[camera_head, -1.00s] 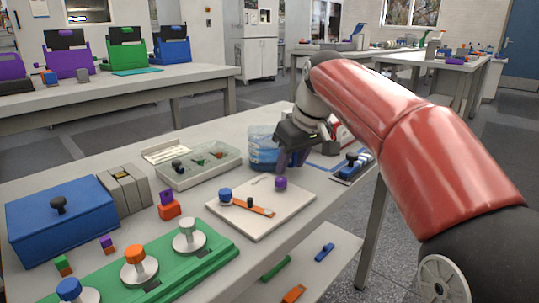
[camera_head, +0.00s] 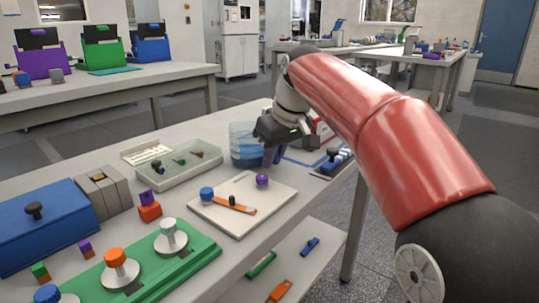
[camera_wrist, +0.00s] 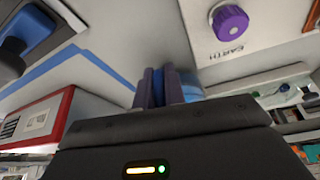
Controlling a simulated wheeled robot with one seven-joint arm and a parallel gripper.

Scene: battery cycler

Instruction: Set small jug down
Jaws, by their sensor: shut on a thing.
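The small jug looks like a blue, see-through vessel (camera_head: 243,147) on the far side of the table in the head view, directly left of my gripper (camera_head: 272,155). My gripper hides its right side. In the wrist view, the dark purple-grey fingers (camera_wrist: 160,88) are close together with a piece of blue (camera_wrist: 190,88) against them. My gripper is shut on the jug, apparently at its near side or handle. Whether the jug's base touches the table cannot be told.
A white board (camera_head: 225,215) with a purple knob (camera_head: 262,180) lies in front of my gripper. A grey tray (camera_head: 185,172) stands left, and a blue-and-black device (camera_head: 332,160) right. Blue tape (camera_wrist: 75,65) marks the table beside a red-and-white box (camera_wrist: 45,122).

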